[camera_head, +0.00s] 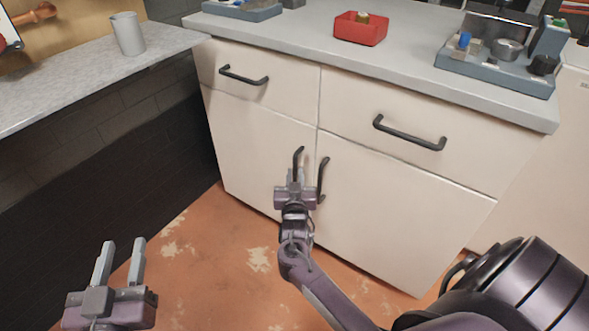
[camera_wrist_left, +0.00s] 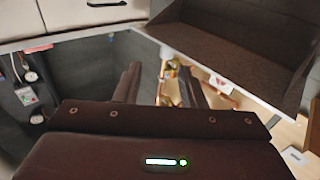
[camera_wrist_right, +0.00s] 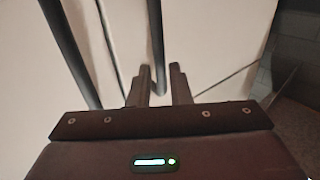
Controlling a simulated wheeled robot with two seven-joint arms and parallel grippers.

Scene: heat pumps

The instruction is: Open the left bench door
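The bench (camera_head: 262,132) is cream with a grey top. Its left door (camera_head: 255,150) and right door (camera_head: 400,215) appear closed. The left door's black vertical handle (camera_head: 298,157) stands close beside the right door's handle (camera_head: 323,178). My right gripper (camera_head: 296,176) is at the lower part of the left door's handle. In the right wrist view a dark handle bar (camera_wrist_right: 157,50) runs down between its two fingers (camera_wrist_right: 158,85), which are partly closed; whether they grip it is unclear. My left gripper (camera_head: 121,262) is open and empty at lower left, away from the bench.
Two drawers with black handles (camera_head: 244,77) (camera_head: 408,136) are above the doors. A red bin (camera_head: 360,29) and a blue-grey tray (camera_head: 480,70) are on top. A grey counter (camera_head: 75,70) with a metal cup (camera_head: 128,34) stands left. Floor (camera_head: 215,255) before the left door is clear.

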